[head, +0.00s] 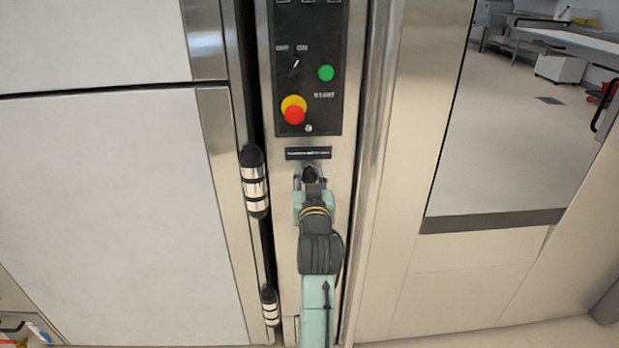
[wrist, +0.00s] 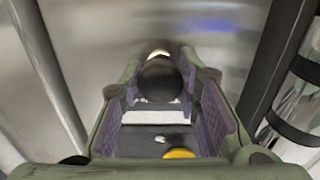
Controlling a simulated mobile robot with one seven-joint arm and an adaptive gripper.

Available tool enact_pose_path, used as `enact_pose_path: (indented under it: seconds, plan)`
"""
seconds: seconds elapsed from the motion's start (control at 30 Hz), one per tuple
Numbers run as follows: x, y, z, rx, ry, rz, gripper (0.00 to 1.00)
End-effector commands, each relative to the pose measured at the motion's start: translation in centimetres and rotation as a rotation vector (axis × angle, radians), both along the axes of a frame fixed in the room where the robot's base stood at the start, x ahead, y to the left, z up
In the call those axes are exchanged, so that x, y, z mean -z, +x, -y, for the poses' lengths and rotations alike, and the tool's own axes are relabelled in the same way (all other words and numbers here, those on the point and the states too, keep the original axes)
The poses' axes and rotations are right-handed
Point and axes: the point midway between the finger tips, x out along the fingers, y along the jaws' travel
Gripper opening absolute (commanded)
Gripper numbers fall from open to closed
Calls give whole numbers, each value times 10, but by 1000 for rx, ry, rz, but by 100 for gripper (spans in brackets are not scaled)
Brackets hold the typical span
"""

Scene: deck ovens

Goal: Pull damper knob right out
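The damper knob (head: 309,174) is a small black round knob on the steel front, just below a black label strip (head: 308,153). In the wrist view the knob (wrist: 160,78) is a dark ball on a short pale stem, between the far ends of my fingers. My gripper (head: 311,186) is at the knob, with green fingers on either side of it. In the wrist view my gripper (wrist: 158,85) is spread, purple pads facing each other. A gap shows on the knob's left; whether the right finger touches it is unclear.
A black control panel (head: 335,65) with a green button and a red-yellow stop button (head: 293,112) sits above. A black and chrome door hinge (head: 254,182) is close on the left. A vertical steel bar (head: 375,150) runs close on the right.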

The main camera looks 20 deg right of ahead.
Motion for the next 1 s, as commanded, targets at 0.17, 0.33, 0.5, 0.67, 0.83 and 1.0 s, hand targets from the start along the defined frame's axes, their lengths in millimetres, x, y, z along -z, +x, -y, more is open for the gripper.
enact_pose_path:
  seconds: [0.17,0.33,0.5,0.67,0.83,1.0]
  plan:
    - [0,0,-1,-1,0,0,15]
    - [0,0,-1,-1,0,0,4]
    - [0,0,-1,-1,0,0,0]
    - [0,0,-1,-1,0,0,0]
    - [0,-1,-1,-2,0,0,0]
    - [0,-12,-4,-1,1,-1,0]
